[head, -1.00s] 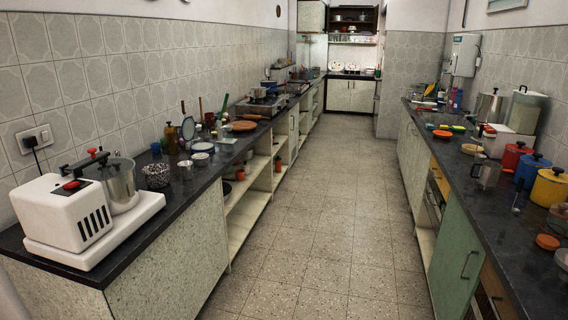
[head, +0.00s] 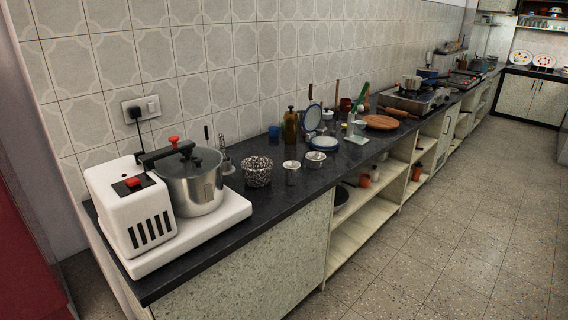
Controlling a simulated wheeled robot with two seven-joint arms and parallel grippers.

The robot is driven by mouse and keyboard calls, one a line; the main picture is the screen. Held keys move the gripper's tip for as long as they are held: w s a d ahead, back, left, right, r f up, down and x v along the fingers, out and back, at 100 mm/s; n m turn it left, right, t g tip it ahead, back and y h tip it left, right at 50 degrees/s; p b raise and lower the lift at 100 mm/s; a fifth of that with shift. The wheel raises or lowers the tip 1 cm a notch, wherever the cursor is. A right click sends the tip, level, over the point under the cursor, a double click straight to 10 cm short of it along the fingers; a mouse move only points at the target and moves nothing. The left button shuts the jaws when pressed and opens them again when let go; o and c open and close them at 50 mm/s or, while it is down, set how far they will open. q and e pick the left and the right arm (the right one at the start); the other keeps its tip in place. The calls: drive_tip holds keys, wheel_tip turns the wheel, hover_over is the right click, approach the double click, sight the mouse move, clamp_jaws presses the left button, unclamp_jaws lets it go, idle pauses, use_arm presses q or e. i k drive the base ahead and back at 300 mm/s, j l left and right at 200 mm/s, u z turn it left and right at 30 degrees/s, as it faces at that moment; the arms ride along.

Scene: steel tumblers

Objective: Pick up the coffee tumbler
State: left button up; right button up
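Neither of my grippers is in view. A small steel cup (head: 292,172), tumbler-like in shape, stands upright near the front edge of the dark left counter (head: 262,212). A second small, pale metallic vessel (head: 315,160) stands just right of it. Both are small in the picture, and I cannot tell for sure whether either is the coffee tumbler. A dark patterned bowl (head: 257,172) stands to the left of the steel cup.
A white appliance with a large steel pot (head: 192,184) fills the counter's near end. Bottles, a round wooden board (head: 381,122) and a stove (head: 418,102) stand farther along. Open shelves (head: 350,236) lie below. The tiled floor (head: 440,270) is clear.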

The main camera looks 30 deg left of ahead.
sight(292, 173)
drive_tip(key=i+u, duration=0.45)
drive_tip(key=i+l+u, duration=0.2)
drive_tip(key=i+u, duration=0.25)
drive_tip(key=i, duration=0.15)
drive_tip(key=i+l+u, duration=0.45)
drive_tip(key=i+j, duration=0.05)
